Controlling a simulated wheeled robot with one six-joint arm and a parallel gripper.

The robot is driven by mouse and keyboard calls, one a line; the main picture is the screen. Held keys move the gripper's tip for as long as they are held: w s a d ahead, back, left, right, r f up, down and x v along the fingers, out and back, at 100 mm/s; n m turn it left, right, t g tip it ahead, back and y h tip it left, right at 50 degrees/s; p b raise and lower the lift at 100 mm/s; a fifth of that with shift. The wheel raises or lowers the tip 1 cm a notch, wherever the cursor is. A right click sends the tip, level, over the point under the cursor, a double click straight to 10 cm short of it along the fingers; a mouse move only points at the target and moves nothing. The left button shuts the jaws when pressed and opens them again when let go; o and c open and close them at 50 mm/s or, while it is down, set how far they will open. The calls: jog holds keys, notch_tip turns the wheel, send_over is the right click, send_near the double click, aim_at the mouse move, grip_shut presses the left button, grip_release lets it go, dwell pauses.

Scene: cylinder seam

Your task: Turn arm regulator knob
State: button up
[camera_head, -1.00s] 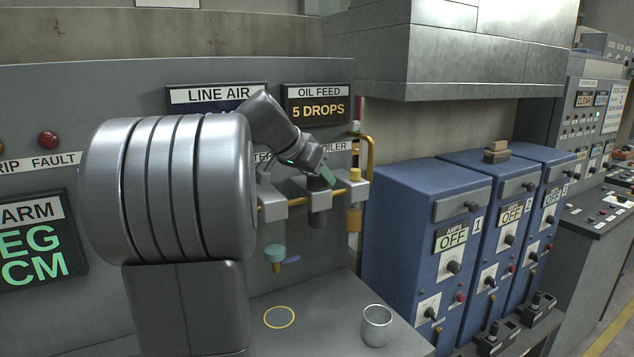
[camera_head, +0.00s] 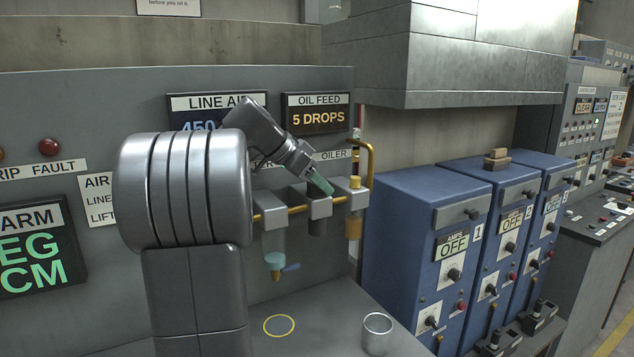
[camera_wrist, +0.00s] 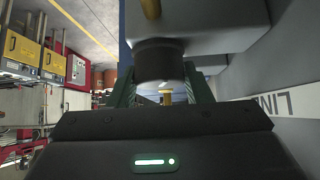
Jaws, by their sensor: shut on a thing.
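The gripper is shut on this knob. In the head view the fingers hide most of the knob. The LINE AIR display (camera_head: 195,124) is partly behind my arm; its blue digits are cut off.
An empty metal cup (camera_head: 377,335) and a yellow ring mark (camera_head: 279,325) are on the bench below. Blue cabinets (camera_head: 410,200) stand right.

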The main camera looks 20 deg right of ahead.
jog(key=o, duration=1)
jog(key=v, duration=1.3)
jog(key=shift+a+r, duration=0.25)
jog(key=shift+r, duration=0.1)
